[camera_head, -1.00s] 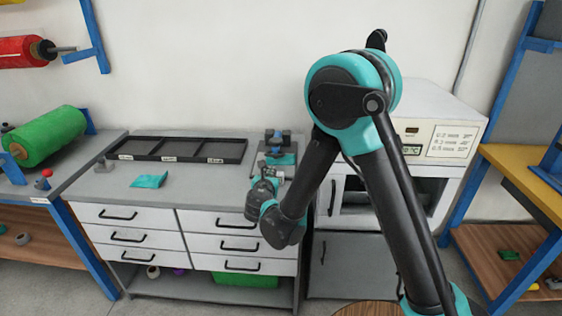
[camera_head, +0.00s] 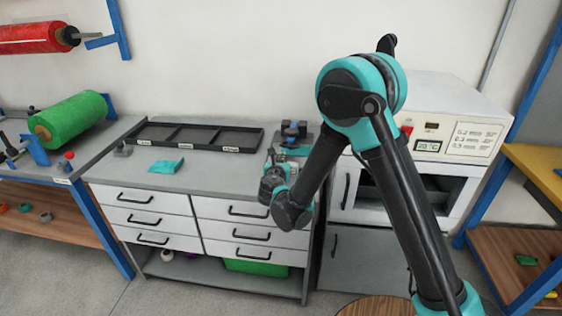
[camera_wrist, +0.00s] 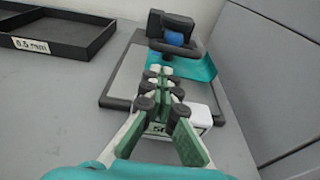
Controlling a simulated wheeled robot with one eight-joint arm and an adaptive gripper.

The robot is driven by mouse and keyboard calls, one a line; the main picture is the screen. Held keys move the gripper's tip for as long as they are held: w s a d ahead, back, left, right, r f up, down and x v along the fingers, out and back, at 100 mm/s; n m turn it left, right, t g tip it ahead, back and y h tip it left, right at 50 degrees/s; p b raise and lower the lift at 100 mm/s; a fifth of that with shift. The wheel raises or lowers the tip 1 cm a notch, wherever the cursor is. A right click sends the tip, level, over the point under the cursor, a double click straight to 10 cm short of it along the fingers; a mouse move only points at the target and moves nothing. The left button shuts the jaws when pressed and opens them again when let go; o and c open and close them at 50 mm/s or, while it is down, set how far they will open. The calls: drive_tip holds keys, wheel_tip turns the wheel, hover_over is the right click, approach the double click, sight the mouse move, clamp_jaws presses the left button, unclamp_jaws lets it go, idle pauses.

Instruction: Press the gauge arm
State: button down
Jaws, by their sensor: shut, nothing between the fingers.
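The gauge stands at the back right of the grey counter, with a dark arm (camera_wrist: 186,22) and a blue ball-like part (camera_wrist: 174,38) under it. It also shows small in the head view, where its blue part (camera_head: 291,130) is visible. A teal sheet (camera_wrist: 197,68) lies at the gauge, partly on its framed plate (camera_wrist: 126,72). My gripper (camera_wrist: 160,76) is shut and empty, its fingertips over the plate in front of the blue part. In the head view my arm partly hides the gripper. I cannot tell the gap to the gauge arm.
A dark divided tray (camera_head: 197,136) sits left of the gauge; its label shows in the wrist view (camera_wrist: 30,45). Another teal piece (camera_head: 167,166) lies on the counter. A white oven-like machine (camera_head: 452,125) stands to the right.

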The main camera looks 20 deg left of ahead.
drive_tip(key=x, duration=0.5)
idle(0.4)
